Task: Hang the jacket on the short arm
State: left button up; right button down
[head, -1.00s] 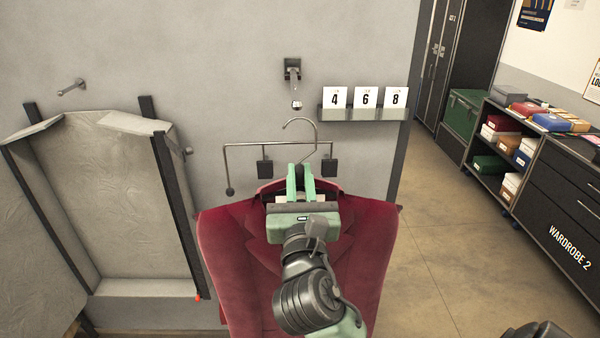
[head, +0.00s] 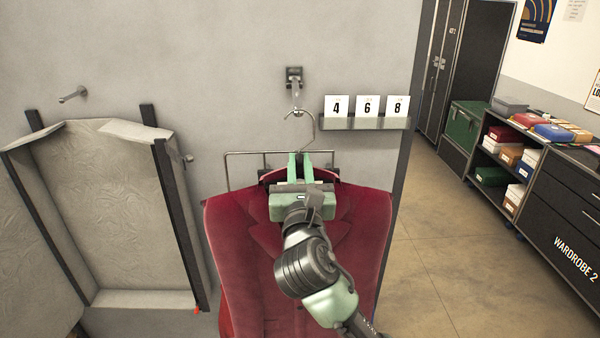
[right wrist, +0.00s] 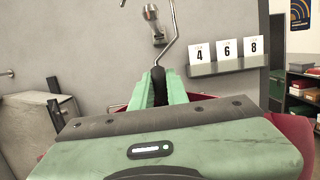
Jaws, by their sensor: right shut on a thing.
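The dark red velvet jacket (head: 245,235) hangs on a hanger below my right gripper (head: 299,160). The gripper is shut on the neck of the hanger, just above the collar. The hanger's wire hook (head: 313,128) rises above the fingers, and its curved top appears close to the tip of the short arm (head: 295,82) on the wall. I cannot tell whether they touch. My left gripper is not in view.
A ledge with number cards (head: 367,123) is just right of the hook. A thin metal rail (head: 240,153) lies behind the jacket. A wall peg (head: 73,94) and an open grey case-like frame (head: 110,200) are at left. Shelves with boxes (head: 505,165) stand at right; the floor between is clear.

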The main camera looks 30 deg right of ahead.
jog(key=f+b+x, duration=0.1)
jog(key=b+x, duration=0.1)
jog(key=x, duration=0.5)
jog(key=shift+w+d+f, duration=0.2)
jog(key=shift+w+d, duration=0.05)
dwell(0.4)
jog(key=c, duration=1.3)
grip_release()
jog(key=b+v, duration=0.3)
jog(key=v, duration=0.5)
